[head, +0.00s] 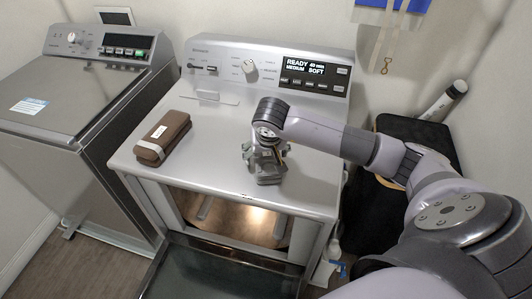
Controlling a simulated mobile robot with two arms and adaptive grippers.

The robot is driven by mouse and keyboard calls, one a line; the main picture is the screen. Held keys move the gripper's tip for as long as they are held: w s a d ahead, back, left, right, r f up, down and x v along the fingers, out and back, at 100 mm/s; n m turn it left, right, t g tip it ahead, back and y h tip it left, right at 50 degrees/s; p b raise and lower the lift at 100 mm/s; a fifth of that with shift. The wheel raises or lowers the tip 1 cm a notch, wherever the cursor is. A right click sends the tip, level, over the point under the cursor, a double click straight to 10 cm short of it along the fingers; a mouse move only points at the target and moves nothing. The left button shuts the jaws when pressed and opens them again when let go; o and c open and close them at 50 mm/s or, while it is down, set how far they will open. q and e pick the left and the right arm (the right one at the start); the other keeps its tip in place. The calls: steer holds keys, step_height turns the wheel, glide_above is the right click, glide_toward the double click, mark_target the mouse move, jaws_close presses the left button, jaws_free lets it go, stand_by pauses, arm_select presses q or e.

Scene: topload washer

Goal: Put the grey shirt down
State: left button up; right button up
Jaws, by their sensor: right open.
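My right gripper (266,174) points down over the front part of the silver machine's flat top (225,152). It is open, and no cloth shows in its fingers. I see no grey shirt that I can make out. A brown folded bundle with a white label (162,138) lies on the left part of the same top, clear of the gripper. The gripper's body hides the patch of top directly beneath it. My left gripper is out of view.
The machine's front door (215,272) hangs open below, showing a lit drum (232,218). A second washer (75,90) with a closed lid stands at the left. A dark stand (412,135) is at the right. The top between bundle and gripper is clear.

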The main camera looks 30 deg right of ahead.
steer(key=shift+r+p, duration=0.25)
steer(key=shift+p, duration=0.05)
steer(key=b+v, duration=0.2)
steer(key=v, duration=1)
steer(key=shift+a+f, duration=0.1)
steer(key=shift+f, duration=0.05)
